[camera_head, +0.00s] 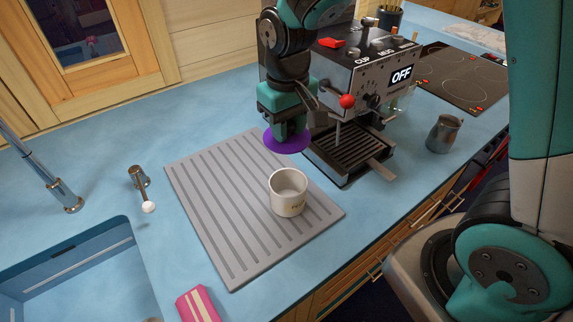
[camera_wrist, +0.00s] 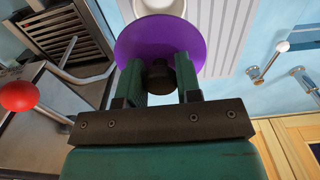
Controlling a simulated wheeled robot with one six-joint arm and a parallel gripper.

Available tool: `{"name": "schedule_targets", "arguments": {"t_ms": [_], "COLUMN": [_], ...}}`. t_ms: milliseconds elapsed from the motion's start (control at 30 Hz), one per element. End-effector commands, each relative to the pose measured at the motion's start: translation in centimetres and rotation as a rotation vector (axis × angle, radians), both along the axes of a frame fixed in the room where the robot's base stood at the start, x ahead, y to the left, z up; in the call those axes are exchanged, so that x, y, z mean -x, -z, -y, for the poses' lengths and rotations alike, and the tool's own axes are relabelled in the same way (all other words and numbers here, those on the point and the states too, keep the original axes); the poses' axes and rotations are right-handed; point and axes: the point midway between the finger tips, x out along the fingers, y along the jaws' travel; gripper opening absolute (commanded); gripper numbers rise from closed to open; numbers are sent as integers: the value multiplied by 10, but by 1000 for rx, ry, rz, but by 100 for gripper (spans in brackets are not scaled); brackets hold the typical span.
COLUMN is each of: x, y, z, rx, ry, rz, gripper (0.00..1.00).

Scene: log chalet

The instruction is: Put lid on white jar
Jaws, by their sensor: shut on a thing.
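My gripper (camera_head: 287,128) is shut on a round purple lid (camera_head: 285,146), above the far part of a grey ribbed mat. In the wrist view, my gripper's fingers (camera_wrist: 161,78) are on either side of the dark knob (camera_wrist: 158,77) on the purple disc (camera_wrist: 160,38). The white jar (camera_head: 289,193) stands upright and open on the mat, nearer to the camera and apart from the lid. In the wrist view, part of the white jar (camera_wrist: 160,6) shows past the lid's upper edge; the lid hides the rest.
The ribbed mat (camera_head: 215,195) lies on a blue counter. A coffee machine (camera_head: 365,72) stands close on the right, with a red-knobbed lever (camera_head: 346,101) near my gripper. A metal pitcher (camera_head: 443,134), pink sponge (camera_head: 197,305) and sink (camera_head: 85,270) are farther away.

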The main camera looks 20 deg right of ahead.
Motion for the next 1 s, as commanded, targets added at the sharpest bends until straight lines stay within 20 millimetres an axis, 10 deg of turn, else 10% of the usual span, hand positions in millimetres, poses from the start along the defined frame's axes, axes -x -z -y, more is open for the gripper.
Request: {"name": "schedule_targets", "arguments": {"t_ms": [300, 1000], "x": [0, 0], "y": [72, 120], "z": [2, 3], "rx": [1, 0], "ry": [3, 5], "rz": [-3, 2], "gripper": [8, 8]}}
